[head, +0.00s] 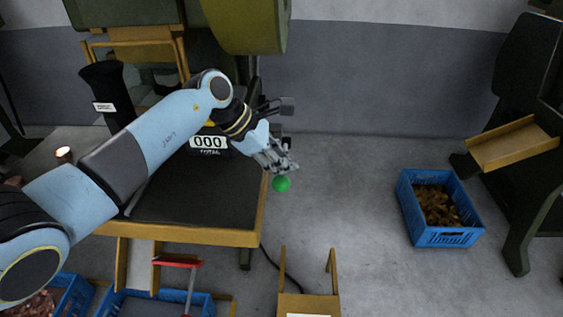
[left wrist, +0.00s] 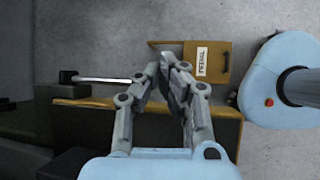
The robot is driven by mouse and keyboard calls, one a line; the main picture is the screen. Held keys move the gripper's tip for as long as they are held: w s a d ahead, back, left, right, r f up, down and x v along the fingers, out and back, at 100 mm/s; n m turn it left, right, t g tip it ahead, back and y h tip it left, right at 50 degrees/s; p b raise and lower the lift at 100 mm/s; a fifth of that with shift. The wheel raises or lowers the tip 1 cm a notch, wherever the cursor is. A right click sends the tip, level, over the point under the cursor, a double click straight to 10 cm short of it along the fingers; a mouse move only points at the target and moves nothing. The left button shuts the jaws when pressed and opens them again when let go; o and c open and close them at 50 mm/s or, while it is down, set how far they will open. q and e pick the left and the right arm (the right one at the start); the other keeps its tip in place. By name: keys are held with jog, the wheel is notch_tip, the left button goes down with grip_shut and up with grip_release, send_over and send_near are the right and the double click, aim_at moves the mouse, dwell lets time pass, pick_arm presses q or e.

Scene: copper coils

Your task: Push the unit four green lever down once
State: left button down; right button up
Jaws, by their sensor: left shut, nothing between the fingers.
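The green lever's round knob (head: 281,183) shows in the head view beside the right edge of the machine table. My left gripper (head: 287,168) is shut and empty, with its fingertips just above the knob; I cannot tell whether they touch it. The gripper and forearm hide most of the lever's arm. In the left wrist view the shut fingertips (left wrist: 170,65) are at the centre and the green knob is not visible. A pale metal rod (left wrist: 105,79) runs from a dark block to behind the fingers. My right gripper is not in view.
The machine's dark-topped table (head: 190,238) has a yellow edge and a counter (head: 208,142) reading 000. A blue crate (head: 447,239) of copper pieces stands on the right floor. A labelled yellow box (head: 308,303) is at the bottom; it also shows in the wrist view (left wrist: 222,62).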

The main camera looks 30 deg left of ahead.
pick_arm(q)
jog(key=shift+s+d+f+b, duration=0.15)
jog(key=shift+f+b, duration=0.1)
jog(key=shift+f, duration=0.2)
jog(key=shift+s+f+b, duration=0.15)
jog(key=shift+f+b, duration=0.05)
jog(key=shift+f, duration=0.2)
dwell(0.6)
dwell(0.5)
jog(key=shift+w+a+r+p, duration=0.15)
jog(key=shift+w+r+p, duration=0.25)
jog(key=shift+r, duration=0.55)
jog(key=shift+w+a+r+p, duration=0.2)
jog(key=shift+r+p, duration=0.25)
jog(key=shift+r, duration=0.45)
jog(key=shift+w+a+r+p, duration=0.1)
jog(key=shift+w+r+p, duration=0.3)
jog(key=shift+r, duration=0.55)
jog(key=r, duration=0.1)
jog(key=w+r+p, duration=0.1)
jog(key=r, duration=0.1)
jog(key=r+p, duration=0.1)
jog(key=shift+w+a+r, duration=0.25)
jog(key=shift+a+r, duration=0.1)
jog(key=shift+a, duration=0.05)
